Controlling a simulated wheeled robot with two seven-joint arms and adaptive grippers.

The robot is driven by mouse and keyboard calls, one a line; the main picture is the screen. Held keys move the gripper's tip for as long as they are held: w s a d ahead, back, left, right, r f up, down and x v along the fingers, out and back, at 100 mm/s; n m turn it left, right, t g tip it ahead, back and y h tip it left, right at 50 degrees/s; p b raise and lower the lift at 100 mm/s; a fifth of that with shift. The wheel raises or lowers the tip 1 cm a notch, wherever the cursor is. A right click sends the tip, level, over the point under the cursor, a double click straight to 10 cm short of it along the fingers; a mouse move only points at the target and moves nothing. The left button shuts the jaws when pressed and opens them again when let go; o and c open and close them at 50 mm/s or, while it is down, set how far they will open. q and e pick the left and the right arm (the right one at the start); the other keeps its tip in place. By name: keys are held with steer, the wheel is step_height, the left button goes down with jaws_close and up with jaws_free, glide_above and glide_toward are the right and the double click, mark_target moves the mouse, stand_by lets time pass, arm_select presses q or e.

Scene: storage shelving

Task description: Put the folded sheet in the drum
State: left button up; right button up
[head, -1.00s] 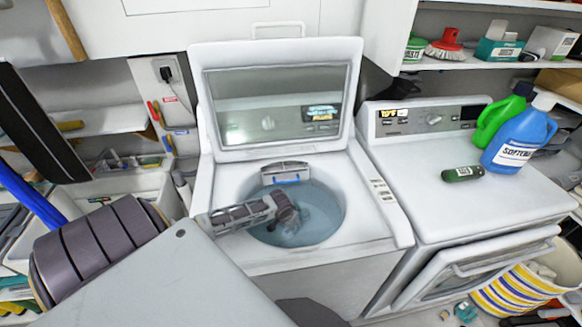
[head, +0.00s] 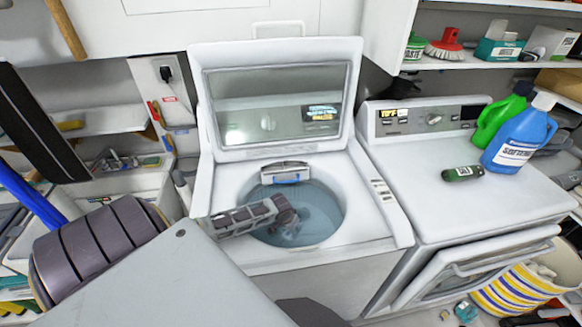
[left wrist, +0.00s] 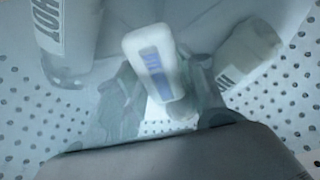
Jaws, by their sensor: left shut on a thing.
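The washer's drum (head: 325,215) is open at the top under a raised lid, and its inside looks bluish. My left gripper (head: 290,222) reaches into its mouth from the left. In the left wrist view, the perforated drum wall (left wrist: 285,105) surrounds my left gripper (left wrist: 160,85). Its fingers are shut around a white block with a blue label (left wrist: 152,65). I cannot tell whether this is the folded sheet, and I make out no other folded sheet. My right gripper is not in view.
Pale containers marked "HOT" show at the left (left wrist: 66,40) and right (left wrist: 248,55) inside the drum. The raised lid (head: 277,60) stands behind the mouth.

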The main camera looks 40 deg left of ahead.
mark_target(286, 235)
arm_select(q)
steer(key=shift+f, duration=0.1)
steer(key=o, duration=0.7)
steer(key=shift+r, duration=0.6)
steer(key=shift+p+v, duration=0.5)
steer(key=shift+v, duration=5.5)
steer(key=shift+a, duration=0.15)
